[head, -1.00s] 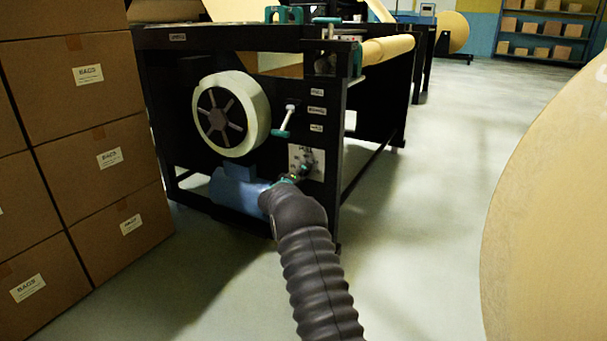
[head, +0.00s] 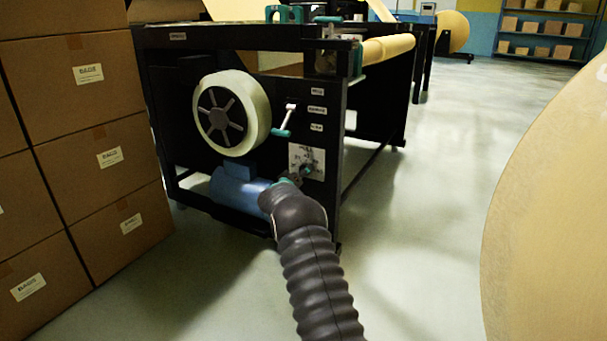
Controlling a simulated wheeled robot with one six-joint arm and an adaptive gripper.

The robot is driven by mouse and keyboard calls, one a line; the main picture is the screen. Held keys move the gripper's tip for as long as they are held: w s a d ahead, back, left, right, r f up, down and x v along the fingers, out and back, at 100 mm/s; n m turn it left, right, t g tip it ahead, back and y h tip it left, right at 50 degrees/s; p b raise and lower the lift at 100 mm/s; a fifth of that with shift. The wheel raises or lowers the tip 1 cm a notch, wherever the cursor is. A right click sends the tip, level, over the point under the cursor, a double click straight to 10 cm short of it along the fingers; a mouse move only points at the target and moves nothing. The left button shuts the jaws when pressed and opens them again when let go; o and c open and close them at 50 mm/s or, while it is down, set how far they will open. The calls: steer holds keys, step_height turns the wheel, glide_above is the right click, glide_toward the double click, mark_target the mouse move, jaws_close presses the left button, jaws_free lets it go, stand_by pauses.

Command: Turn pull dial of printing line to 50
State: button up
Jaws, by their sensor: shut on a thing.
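The pull dial (head: 306,169) is a small dark knob on a white scale plate (head: 315,156), low on the near end frame of the black printing line (head: 190,130). Its marks are too small to read. My gripper (head: 300,175) is at the dial and shut on its knob. My arm comes up from the bottom of the view and hides part of the gripper.
A lever with a teal handle (head: 281,133) sits above the dial, beside a white-rimmed wheel (head: 231,113). A blue motor (head: 238,188) is just left of my arm. Stacked cartons (head: 85,130) stand left; a large kraft roll (head: 550,210) stands right, with clear floor between.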

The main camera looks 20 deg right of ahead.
steer(key=shift+d, duration=0.1)
steer(key=o, duration=1.1)
steer(key=shift+o, duration=0.2)
steer(key=shift+s+a, duration=0.15)
steer(key=shift+a, duration=0.15)
steer(key=v, duration=1.1)
steer(key=shift+s+a, duration=0.15)
steer(key=shift+s, duration=0.05)
